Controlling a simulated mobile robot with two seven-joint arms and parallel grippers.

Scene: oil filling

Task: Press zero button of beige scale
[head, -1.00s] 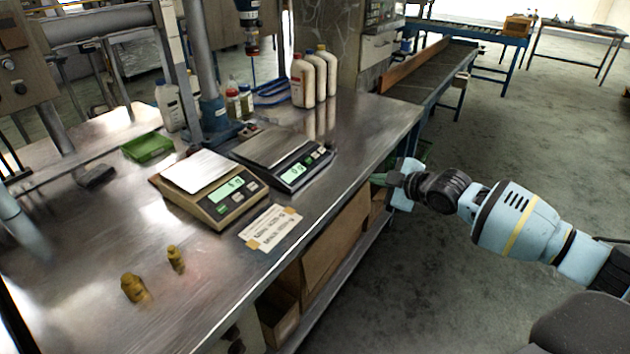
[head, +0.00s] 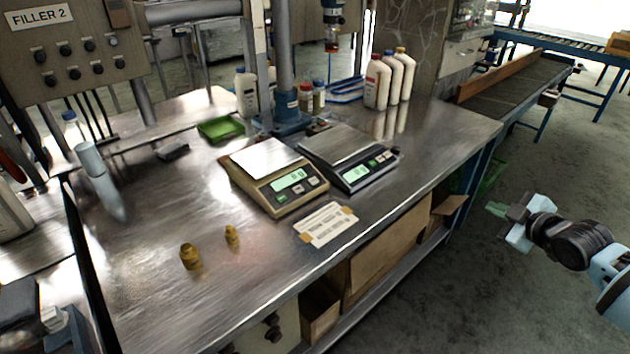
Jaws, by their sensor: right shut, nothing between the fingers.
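The beige scale (head: 288,202) sits on the metal table (head: 150,290), with a bare silver pan and a lit green display (head: 289,181). Small buttons (head: 311,184) line its front panel; their labels are too small to read. A dark scale (head: 366,179) with its own lit display stands just right of it. My right gripper (head: 499,211) is shut and empty, off the table's right edge and well away from the beige scale. My left gripper cannot be made out; a light blue part of mine may show at the far left.
A taped paper card (head: 326,226) lies in front of the scales. Two brass weights (head: 190,257) stand on the table to the left. A green tray (head: 221,130) and white bottles (head: 376,82) stand behind. The front of the table is mostly clear.

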